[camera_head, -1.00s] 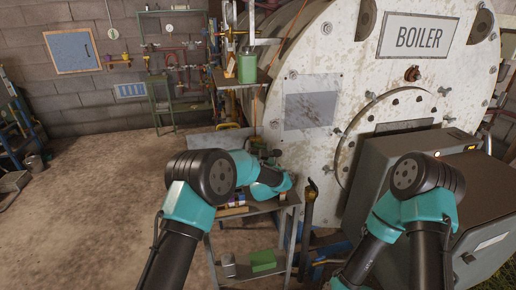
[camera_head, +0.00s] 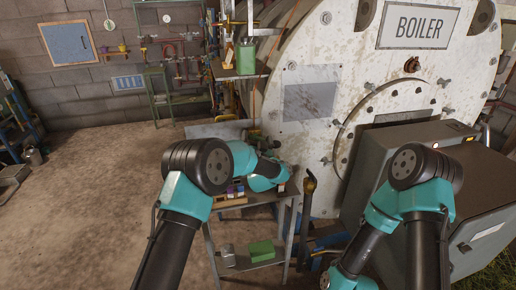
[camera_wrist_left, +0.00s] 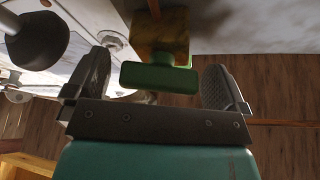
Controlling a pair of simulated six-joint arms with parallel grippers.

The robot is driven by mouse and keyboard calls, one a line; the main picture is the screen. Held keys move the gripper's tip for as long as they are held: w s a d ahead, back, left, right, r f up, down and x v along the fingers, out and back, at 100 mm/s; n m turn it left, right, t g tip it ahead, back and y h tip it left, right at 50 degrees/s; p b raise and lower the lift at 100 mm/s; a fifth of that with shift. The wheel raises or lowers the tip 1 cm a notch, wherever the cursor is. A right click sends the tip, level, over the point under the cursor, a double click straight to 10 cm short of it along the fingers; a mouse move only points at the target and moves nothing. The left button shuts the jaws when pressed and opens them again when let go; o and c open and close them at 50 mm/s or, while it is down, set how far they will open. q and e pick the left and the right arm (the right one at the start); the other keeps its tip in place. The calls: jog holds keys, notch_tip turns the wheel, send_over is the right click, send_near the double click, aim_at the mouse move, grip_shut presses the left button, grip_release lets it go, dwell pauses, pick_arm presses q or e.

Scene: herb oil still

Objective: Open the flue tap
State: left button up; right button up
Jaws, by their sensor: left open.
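In the left wrist view, a green bar-shaped handle (camera_wrist_left: 160,78) sits on a yellowish-brown, brass-like body (camera_wrist_left: 161,33); it looks like a tap. My left gripper (camera_wrist_left: 157,72) is open, with one dark finger on each side of the handle. The handle lies between the fingers with a gap on both sides. In the head view my left gripper (camera_head: 258,140) is small and partly hidden behind its own arm, close to the boiler front (camera_head: 330,60). I cannot pick out the tap there. My right arm is at the right; its gripper does not show.
A small metal table (camera_head: 250,196) below my left forearm carries small items, with a green box (camera_head: 262,250) on its lower shelf. A green can (camera_head: 246,60) stands on a shelf above. A grey cabinet (camera_head: 400,165) stands at right.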

pick_arm(q)
jog(key=v, duration=1.7)
jog(key=shift+s, duration=0.2)
jog(key=shift+d, duration=0.1)
jog(key=shift+c, duration=0.2)
